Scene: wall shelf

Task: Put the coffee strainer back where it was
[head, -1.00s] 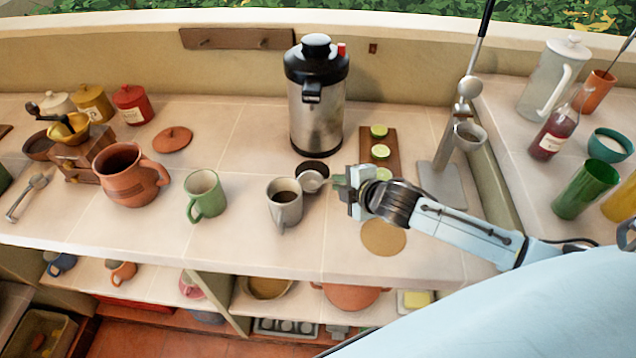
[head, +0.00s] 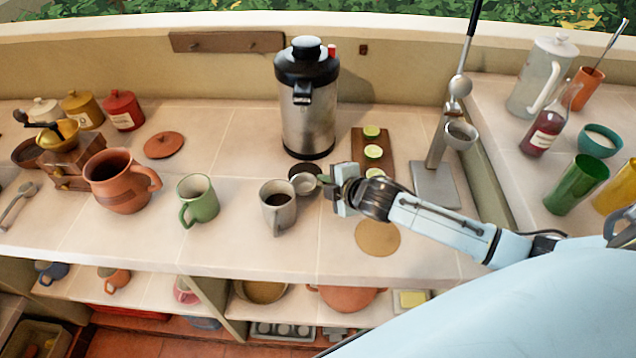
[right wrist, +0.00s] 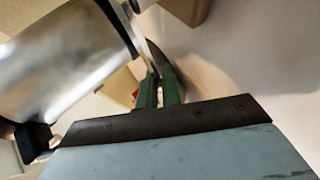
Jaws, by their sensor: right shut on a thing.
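The coffee strainer (head: 306,187) is a small round metal piece at the middle of the counter in the head view. It is just in front of a dark round dish (head: 304,168) and overlaps its near edge. I cannot tell whether the strainer touches the dish or the counter. My right gripper (head: 327,183) comes from the right and is shut on the strainer's handle side. Its green fingers also show close together in the right wrist view (right wrist: 160,88), where the strainer is mostly hidden. My left gripper is not in view.
A grey mug (head: 278,216) of dark liquid stands just left of the strainer. A steel urn (head: 308,120) stands behind. A board (head: 359,144) with lime slices, a metal press stand (head: 436,180) and a round mat (head: 377,239) are to the right. A green mug (head: 198,203) is further left.

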